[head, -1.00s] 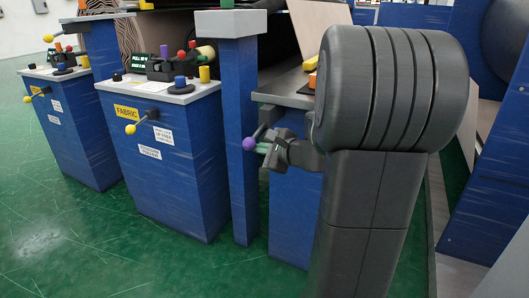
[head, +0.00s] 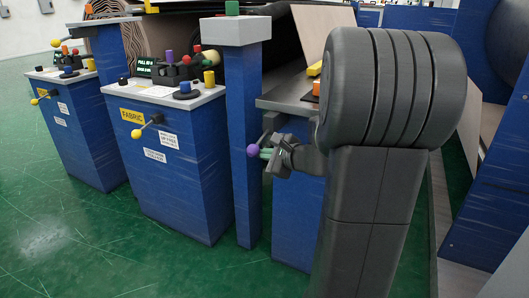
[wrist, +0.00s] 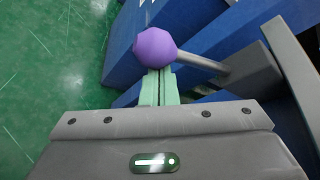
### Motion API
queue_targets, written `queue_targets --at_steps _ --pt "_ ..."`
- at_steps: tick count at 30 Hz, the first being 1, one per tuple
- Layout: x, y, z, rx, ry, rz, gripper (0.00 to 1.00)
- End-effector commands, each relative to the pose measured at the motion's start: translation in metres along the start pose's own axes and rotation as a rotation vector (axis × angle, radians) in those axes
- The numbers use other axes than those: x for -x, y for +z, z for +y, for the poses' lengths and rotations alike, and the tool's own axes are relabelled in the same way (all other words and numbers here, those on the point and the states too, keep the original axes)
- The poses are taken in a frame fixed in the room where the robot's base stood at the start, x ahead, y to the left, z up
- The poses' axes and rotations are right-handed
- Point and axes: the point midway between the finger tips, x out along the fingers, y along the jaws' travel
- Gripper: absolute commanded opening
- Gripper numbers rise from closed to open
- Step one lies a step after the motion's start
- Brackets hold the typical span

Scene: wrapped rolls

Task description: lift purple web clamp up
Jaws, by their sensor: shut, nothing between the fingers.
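The purple web clamp shows as a purple ball knob (head: 253,150) on a lever beside the blue post in the head view. In the wrist view the faceted purple knob (wrist: 154,47) sits at the top middle, with its grey rod running right to a grey bracket. My gripper (head: 265,153) is at the knob in the head view. In the wrist view my gripper's pale green fingers (wrist: 159,85) are shut together, with their tips at the knob's lower edge. Nothing shows between them. I cannot tell whether the tips touch the knob.
A blue post (head: 244,130) stands just left of the knob. Blue cabinets with yellow-knobbed levers, one marked FABRIC (head: 131,116), stand further left. A grey ledge (head: 285,95) lies above my gripper. Green floor (head: 60,240) is open at lower left.

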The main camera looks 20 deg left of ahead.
Motion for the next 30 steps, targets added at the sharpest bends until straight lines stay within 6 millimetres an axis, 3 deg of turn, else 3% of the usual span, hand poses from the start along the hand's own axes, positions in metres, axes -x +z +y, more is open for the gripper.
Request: queue_targets --at_steps 11,30 --pt "0.006 0.012 -0.009 -0.075 0.039 -0.002 0.0" --pt "0.02 0.041 -0.035 -0.405 0.205 -0.003 0.0"
